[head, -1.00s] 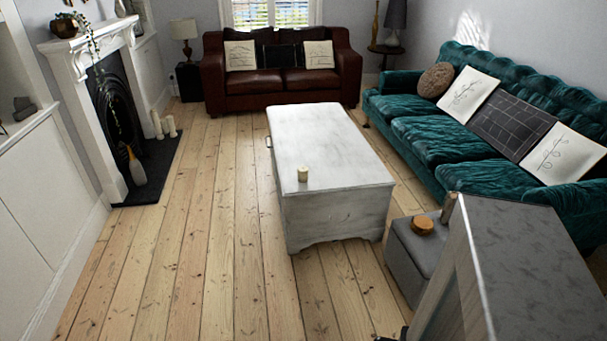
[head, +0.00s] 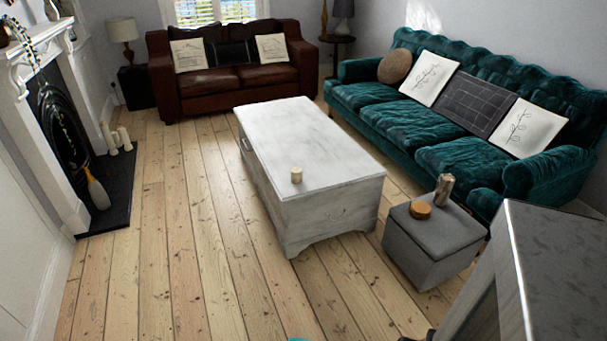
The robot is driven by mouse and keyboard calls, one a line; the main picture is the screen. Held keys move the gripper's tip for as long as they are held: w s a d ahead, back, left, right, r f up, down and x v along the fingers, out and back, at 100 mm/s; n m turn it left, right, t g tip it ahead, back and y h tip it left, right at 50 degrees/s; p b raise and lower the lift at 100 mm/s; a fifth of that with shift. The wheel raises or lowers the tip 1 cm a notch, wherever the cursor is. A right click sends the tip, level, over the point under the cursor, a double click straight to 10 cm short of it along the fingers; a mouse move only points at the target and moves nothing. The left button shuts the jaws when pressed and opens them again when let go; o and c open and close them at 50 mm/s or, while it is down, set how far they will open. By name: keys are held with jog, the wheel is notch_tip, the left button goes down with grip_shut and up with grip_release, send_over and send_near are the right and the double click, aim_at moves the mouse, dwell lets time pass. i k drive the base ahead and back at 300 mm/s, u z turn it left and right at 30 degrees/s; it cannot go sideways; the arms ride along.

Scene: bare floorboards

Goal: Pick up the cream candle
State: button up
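A short cream candle (head: 296,175) stands upright on the white chest (head: 330,150), close to its near left corner. Several pale candles (head: 117,140) of differing heights stand on the dark hearth at the left. My gripper is not in view, and the candle on the chest is clear of any contact.
Bare floorboards (head: 190,250) lie open in front and to the left of the chest. A grey ottoman (head: 435,240) bearing a round wooden object (head: 420,210) and a grey-topped cabinet (head: 560,270) stand at the right. A teal sofa (head: 430,130) lines the right wall.

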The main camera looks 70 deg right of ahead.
aim_at(297, 172)
jog(key=z, duration=0.8)
jog(key=i, duration=0.95)
jog(key=z, duration=0.55)
